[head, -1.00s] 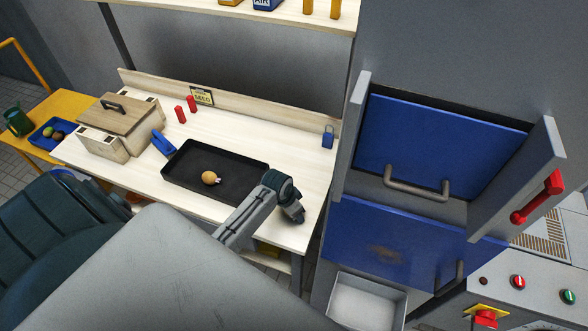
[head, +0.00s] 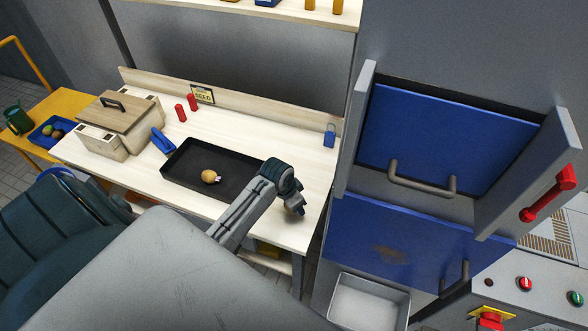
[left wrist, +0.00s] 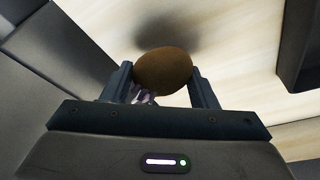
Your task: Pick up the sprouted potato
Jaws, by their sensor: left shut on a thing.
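My left gripper (left wrist: 162,90) is shut on a brown, rounded potato (left wrist: 164,70), held between its two fingers above a pale surface. Small pale purple bits, like sprouts, show at the potato's lower left. In the head view, an arm that I take for my left one ends in a gripper (head: 296,205) over the right front of the worktop. Another tan potato (head: 209,177) with a small pink and white growth on its right side lies in the black tray (head: 247,168). My right gripper is not in view.
A lidded wooden box (head: 116,112), a blue tool (head: 163,141), two red cylinders and a seed sign (head: 203,94) stand on the worktop (head: 285,130). A blue padlock (head: 330,135) stands near the grey cabinet (head: 358,120). A blue tray (head: 45,137) sits on the yellow table.

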